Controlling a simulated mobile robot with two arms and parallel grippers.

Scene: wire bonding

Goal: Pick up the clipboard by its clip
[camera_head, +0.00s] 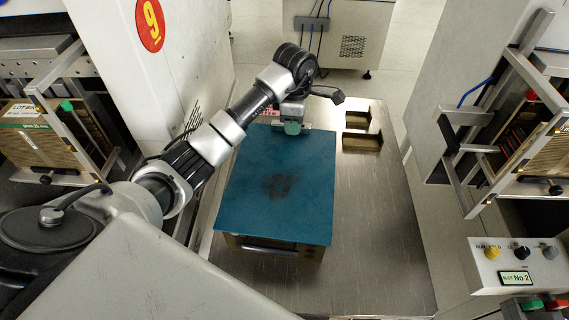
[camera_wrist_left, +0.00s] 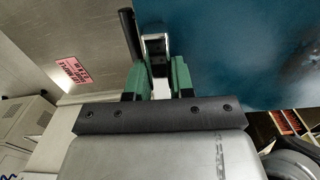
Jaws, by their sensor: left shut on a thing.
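The clipboard is a flat teal-blue board (camera_head: 283,175) with a dark smudge near its middle, over the steel table in the head view. Its blue face also fills the upper right of the left wrist view (camera_wrist_left: 240,50). My left gripper (camera_head: 293,126) is at the board's far edge. In the left wrist view its green fingers (camera_wrist_left: 158,75) are shut on the metal clip (camera_wrist_left: 154,44), one on each side. A dark rod (camera_wrist_left: 129,33) shows beside the clip. The head view does not show clearly whether the board rests on what is below. My right gripper is not in view.
A box with a handle (camera_head: 270,246) shows under the board's near edge. Small brown trays (camera_head: 361,140) sit on the steel table (camera_head: 375,240) right of the board; the table's right side is otherwise clear. Machines stand at both sides. A button box (camera_head: 515,262) is at lower right.

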